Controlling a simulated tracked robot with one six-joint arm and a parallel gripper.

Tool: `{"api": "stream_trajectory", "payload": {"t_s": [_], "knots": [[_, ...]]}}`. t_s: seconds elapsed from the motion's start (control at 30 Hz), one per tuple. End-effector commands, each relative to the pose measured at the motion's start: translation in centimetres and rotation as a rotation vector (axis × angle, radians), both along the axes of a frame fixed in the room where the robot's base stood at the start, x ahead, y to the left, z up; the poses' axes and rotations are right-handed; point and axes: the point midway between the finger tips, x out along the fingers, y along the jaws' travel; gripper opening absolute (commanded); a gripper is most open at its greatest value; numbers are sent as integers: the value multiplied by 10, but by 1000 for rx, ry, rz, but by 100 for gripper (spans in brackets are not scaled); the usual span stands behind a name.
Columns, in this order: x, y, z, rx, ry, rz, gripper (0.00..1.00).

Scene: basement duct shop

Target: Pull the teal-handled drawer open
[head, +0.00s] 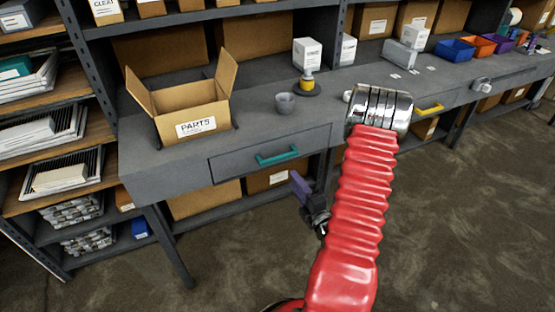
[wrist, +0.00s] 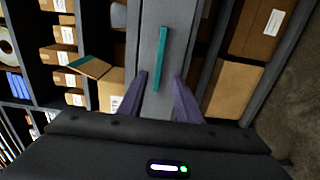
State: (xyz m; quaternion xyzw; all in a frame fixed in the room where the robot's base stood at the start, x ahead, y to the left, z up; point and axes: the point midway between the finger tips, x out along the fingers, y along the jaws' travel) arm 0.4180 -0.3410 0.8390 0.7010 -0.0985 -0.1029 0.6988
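The teal handle (head: 277,156) is a horizontal bar on the front of a grey drawer (head: 230,168) in the workbench. The drawer looks shut. In the wrist view the teal handle (wrist: 161,58) runs up the picture, its lower end between the fingertips. My gripper (head: 300,185) shows a purple finger just right of and below the handle in the head view, apart from it; my red arm hides part of the gripper. In the wrist view both purple fingers of my gripper (wrist: 160,76) are spread, with nothing held between them.
A yellow handle (head: 430,109) is farther right. Cardboard boxes (head: 270,176) sit on the shelf below. The floor in front is clear.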

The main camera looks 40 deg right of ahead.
Motion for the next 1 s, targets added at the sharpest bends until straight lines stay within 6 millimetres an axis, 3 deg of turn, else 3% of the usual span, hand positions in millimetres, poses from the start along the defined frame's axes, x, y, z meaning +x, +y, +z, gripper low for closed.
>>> {"api": "stream_trajectory", "payload": {"t_s": [0.53,1.0], "knots": [[5,-2,0,-5,-7,1,31],[66,-19,0,-6,-6,2,31]]}}
